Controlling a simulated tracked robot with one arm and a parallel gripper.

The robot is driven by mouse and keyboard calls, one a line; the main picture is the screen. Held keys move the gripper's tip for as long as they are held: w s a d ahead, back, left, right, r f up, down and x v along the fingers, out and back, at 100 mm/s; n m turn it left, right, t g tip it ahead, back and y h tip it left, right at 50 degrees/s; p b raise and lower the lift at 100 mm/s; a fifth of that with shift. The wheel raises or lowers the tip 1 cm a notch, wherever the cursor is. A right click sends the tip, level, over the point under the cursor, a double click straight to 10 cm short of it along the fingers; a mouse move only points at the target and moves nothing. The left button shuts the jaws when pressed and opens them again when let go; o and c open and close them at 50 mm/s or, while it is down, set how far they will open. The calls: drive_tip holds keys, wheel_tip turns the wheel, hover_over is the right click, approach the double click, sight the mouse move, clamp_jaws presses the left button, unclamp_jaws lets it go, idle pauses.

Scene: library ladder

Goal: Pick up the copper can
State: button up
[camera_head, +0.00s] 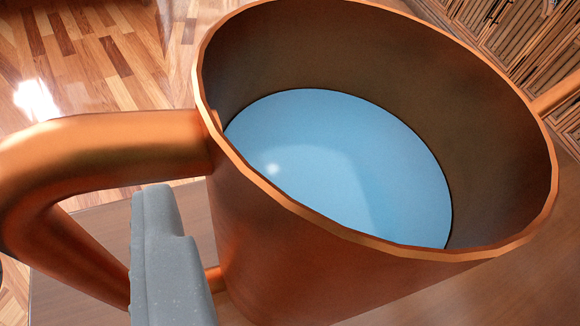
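The copper can (290,250) fills much of the view, tilted in the picture, with its open rim facing me. A light blue surface shows inside it. Its thick loop handle (100,140) is on the left, and part of a spout shows at the right edge. One grey finger of my gripper (168,255) shows at the bottom, between the handle's outer bend and the can's wall, overlapping the handle's opening. The other finger is not visible. Contact with the can cannot be told.
The can is above a brown wooden surface (490,290), seen at the lower right. A shiny wooden floor (90,50) lies beyond at the upper left. Patterned wooden panelling or cabinetry (500,35) is at the upper right.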

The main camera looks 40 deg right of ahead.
drive_tip(key=shift+x, duration=1.05)
clamp_jaws()
drive_tip(key=shift+r, duration=0.1)
